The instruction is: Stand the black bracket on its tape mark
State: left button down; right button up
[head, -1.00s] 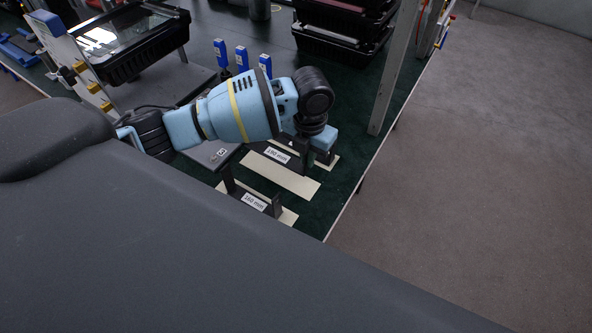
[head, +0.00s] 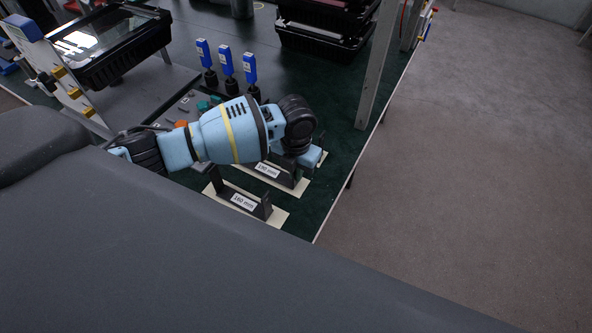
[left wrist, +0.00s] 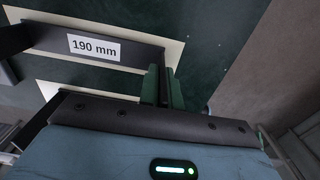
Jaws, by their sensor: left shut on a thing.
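A black bracket labelled 190 mm (head: 281,177) stands upright over a cream tape mark (head: 301,190) near the table's right edge. In the left wrist view the bracket (left wrist: 138,57) lies lengthwise over its tape (left wrist: 174,50). My left gripper (head: 300,176) is shut on the bracket's right upright; its green-grey fingers (left wrist: 163,86) show on either side there. I cannot tell whether the base presses fully on the tape. My right gripper is not in view.
A black bracket labelled 160 mm (head: 266,208) stands on a tape mark in front. Another tape piece shows behind my gripper. Blue-handled tools (head: 228,62) stand farther back, with black trays (head: 325,40) beyond. A metal post (head: 375,75) rises at the right edge.

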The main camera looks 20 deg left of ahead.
pick_arm(q)
jog(key=shift+f, duration=0.15)
jog(key=c, duration=1.6)
grip_release()
notch_tip(320, 180, up, 12)
jog(key=shift+r+p, duration=0.2)
jog(key=shift+p, duration=0.1)
